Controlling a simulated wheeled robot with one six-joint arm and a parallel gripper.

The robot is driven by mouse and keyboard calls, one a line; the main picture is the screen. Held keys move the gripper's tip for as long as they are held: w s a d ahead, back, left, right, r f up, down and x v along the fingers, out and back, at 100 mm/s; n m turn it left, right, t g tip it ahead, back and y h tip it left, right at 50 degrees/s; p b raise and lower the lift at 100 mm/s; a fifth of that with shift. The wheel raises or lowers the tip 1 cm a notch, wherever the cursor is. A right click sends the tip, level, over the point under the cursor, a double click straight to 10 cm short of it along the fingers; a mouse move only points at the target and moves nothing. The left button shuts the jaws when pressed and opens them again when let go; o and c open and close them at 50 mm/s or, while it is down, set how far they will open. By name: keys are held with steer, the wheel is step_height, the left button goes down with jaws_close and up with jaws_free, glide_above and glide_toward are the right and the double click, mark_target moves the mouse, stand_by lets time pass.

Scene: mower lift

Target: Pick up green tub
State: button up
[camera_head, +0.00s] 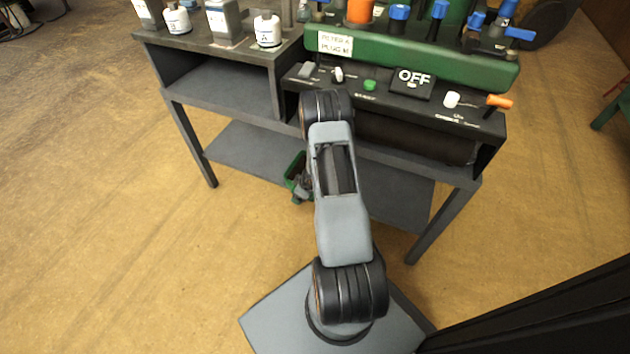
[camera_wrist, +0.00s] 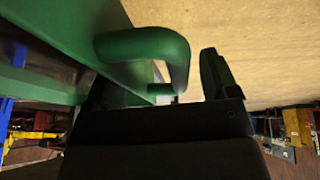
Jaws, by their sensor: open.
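The green tub (camera_head: 295,166) shows only in part in the head view, at the lower shelf beside my arm, which hides much of it. My gripper (camera_head: 303,188) is low down, close against the tub. In the wrist view a green wall (camera_wrist: 75,28) with a thick, looped green handle (camera_wrist: 150,44) fills the upper left. My open gripper (camera_wrist: 160,82) has one dark finger on each side of the handle's near part. I cannot tell whether either finger touches it. The tub's inside is hidden.
A dark grey bench (camera_head: 222,88) with a lower shelf (camera_head: 250,150) stands in front of me. The floor (camera_head: 90,200) to the left is clear.

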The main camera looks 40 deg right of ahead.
steer(key=shift+c, duration=0.4)
steer(key=c, duration=1.3)
steer(key=shift+o, duration=0.2)
steer(key=shift+r, duration=0.1)
